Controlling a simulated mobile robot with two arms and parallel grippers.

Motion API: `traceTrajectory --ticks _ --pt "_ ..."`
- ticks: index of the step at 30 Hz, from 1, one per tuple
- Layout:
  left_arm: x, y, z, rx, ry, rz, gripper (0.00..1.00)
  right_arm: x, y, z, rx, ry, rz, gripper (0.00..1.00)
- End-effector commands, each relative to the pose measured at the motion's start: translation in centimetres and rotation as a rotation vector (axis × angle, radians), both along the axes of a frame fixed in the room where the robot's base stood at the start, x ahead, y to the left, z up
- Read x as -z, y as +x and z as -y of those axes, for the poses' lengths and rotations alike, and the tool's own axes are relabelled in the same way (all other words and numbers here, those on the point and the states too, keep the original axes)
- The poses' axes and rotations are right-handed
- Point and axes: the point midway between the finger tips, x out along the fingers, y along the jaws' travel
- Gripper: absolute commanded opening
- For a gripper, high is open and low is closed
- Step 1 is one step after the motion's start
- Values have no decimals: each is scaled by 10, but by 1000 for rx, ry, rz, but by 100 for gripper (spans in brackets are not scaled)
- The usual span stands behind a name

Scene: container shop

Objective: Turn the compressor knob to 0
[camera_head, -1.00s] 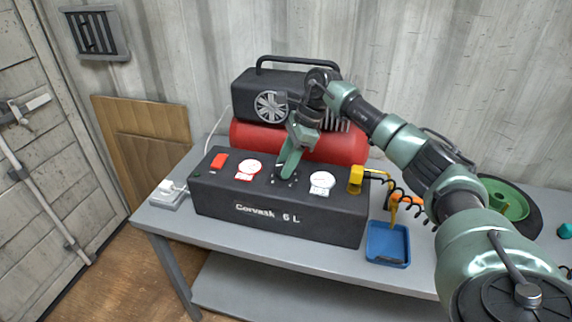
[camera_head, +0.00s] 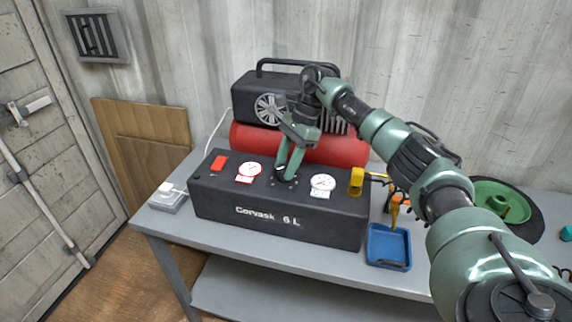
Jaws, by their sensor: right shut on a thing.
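The compressor (camera_head: 225,208) stands on the grey bench, with a black front box, a red tank behind and a black motor on top. Two round gauges sit on its top panel, a red-rimmed one (camera_head: 248,172) and a white one (camera_head: 322,184). The knob lies between them, mostly hidden under my right gripper. My right gripper (camera_head: 287,175) points down at the panel and is shut on the knob. The scale and the knob's setting cannot be read. My left gripper is not in view.
A red switch (camera_head: 219,162) sits at the panel's left and a yellow fitting (camera_head: 356,181) at its right. A blue tray (camera_head: 387,246) lies on the bench (camera_head: 310,262) right of the compressor. A green wheel (camera_head: 500,203) lies further right.

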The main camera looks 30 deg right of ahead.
Motion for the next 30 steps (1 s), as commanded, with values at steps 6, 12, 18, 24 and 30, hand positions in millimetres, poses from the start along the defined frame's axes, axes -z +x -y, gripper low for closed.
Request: traceTrajectory --ticks 6,12,18,24,30 --pt "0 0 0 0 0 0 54 -1 1 0 1 0 4 59" --pt "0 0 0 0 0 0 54 -1 0 0 1 0 2 59" --pt "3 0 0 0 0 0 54 -10 1 4 2 0 5 59" --pt "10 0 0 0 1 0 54 -41 0 18 4 0 6 59" --pt "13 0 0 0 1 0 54 -66 -1 28 2 0 5 59"
